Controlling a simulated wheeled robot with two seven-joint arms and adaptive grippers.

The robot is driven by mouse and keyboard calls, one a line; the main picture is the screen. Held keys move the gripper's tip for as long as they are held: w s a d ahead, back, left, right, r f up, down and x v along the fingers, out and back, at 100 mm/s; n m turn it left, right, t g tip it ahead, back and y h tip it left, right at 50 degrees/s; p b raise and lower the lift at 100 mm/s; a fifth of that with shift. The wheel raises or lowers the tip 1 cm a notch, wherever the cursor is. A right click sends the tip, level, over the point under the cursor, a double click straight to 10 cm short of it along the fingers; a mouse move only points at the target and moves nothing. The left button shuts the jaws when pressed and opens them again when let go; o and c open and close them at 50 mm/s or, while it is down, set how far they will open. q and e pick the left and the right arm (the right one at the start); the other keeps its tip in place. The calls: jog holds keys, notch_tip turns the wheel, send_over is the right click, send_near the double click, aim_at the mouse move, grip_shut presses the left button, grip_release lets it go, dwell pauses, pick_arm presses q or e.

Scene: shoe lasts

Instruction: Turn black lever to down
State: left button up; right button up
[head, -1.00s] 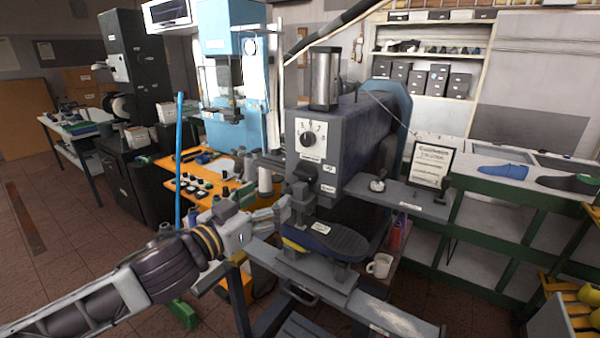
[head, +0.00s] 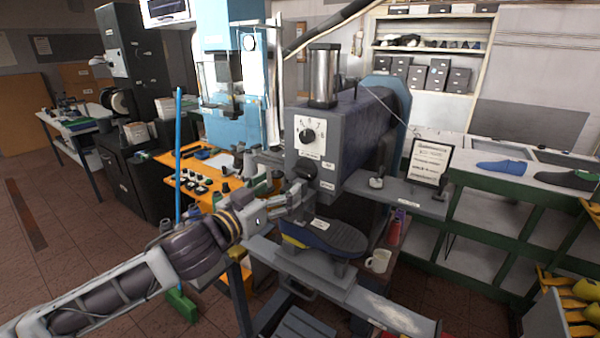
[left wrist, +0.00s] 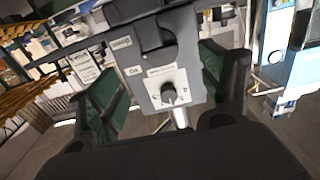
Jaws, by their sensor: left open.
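The black lever (head: 306,168) is a dark rounded knob on the grey front panel of the press machine (head: 340,130), below a white dial plate (head: 307,134). In the left wrist view the panel appears upside down, with the black lever (left wrist: 154,38) above the dial (left wrist: 168,95). My left gripper (head: 298,195) is just below and left of the lever in the head view. Contact with the lever cannot be made out. My right gripper is not in view.
A dark sole-shaped pad (head: 335,238) sits below the gripper on the machine. A side shelf with a framed sign (head: 428,160) juts out right. A white mug (head: 379,261) stands lower right. An orange table (head: 190,180) with small items stands behind left.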

aim_at(301, 173)
pick_arm(q)
jog(key=p+x, duration=0.1)
jog(key=x, duration=0.6)
jog(key=shift+w+d+p, duration=0.2)
jog(key=shift+p, duration=0.1)
jog(key=shift+x, duration=1)
jog(key=c, duration=1)
